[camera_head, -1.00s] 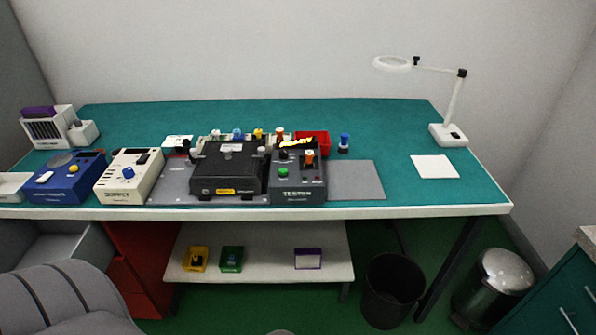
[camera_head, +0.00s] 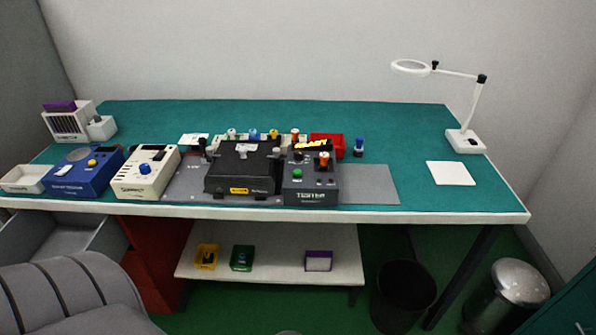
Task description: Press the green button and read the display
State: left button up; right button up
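The grey tester box (camera_head: 312,186) stands on the bench just right of a black lidded unit (camera_head: 243,170). The green button (camera_head: 297,173) is on the left part of its top face. An orange-topped knob or plug (camera_head: 324,158) stands to the right of the button. Neither of my grippers shows in the head view.
A white supply box (camera_head: 147,174) and a blue box (camera_head: 83,175) stand left on the teal bench (camera_head: 380,125). A magnifier lamp (camera_head: 465,135) and white sheet (camera_head: 451,173) are at right. A grey chair (camera_head: 75,295) stands in front at left; bins stand at lower right.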

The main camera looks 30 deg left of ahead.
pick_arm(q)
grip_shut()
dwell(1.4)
